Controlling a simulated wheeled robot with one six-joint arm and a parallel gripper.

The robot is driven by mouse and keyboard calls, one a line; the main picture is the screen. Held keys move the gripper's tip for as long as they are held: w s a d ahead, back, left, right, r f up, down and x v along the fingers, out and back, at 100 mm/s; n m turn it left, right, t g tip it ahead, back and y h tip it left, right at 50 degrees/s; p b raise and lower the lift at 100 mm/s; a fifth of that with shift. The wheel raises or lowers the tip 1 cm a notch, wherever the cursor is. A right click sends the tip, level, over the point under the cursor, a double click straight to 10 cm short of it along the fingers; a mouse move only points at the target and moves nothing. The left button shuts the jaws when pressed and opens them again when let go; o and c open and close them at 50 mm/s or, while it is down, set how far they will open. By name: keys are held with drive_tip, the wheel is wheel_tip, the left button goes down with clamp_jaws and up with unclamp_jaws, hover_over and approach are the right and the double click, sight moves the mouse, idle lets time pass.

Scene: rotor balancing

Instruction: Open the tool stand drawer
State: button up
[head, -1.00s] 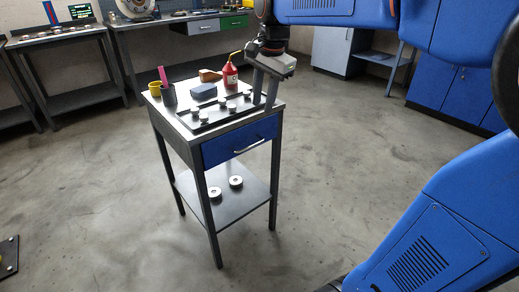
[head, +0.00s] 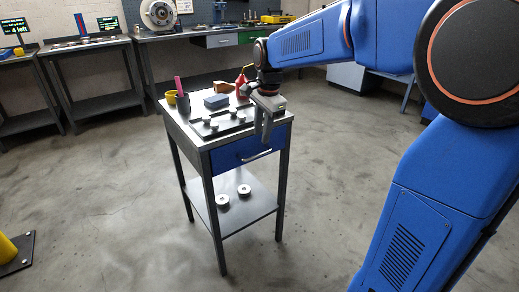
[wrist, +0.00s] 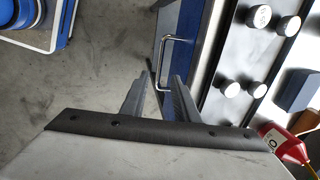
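The tool stand (head: 186,125) is a dark metal table with a lower shelf. Its blue drawer (head: 228,158) is shut, flush with the frame. A silver bar handle (head: 257,156) crosses the drawer front; the wrist view shows the handle (wrist: 164,60) and part of the blue front (wrist: 190,22). My gripper (head: 266,141) points down at the stand's front edge, just above the handle. Its two fingers (wrist: 160,88) are apart with nothing held. The handle's near end appears by the fingertips in the wrist view; I cannot tell whether it lies between them.
Two pale discs (head: 244,190) lie on the lower shelf. Floor in front is clear. Benches line the back wall.

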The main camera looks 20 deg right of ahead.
sight(259, 154)
drive_tip(key=f, duration=0.2)
drive_tip(key=w+f, duration=0.1)
drive_tip(key=f, duration=0.4)
drive_tip(key=shift+w+a+f, duration=0.2)
drive_tip(key=shift+a+f, duration=0.05)
drive_tip(key=shift+f, duration=0.15)
drive_tip(key=shift+c, duration=0.3)
clamp_jaws()
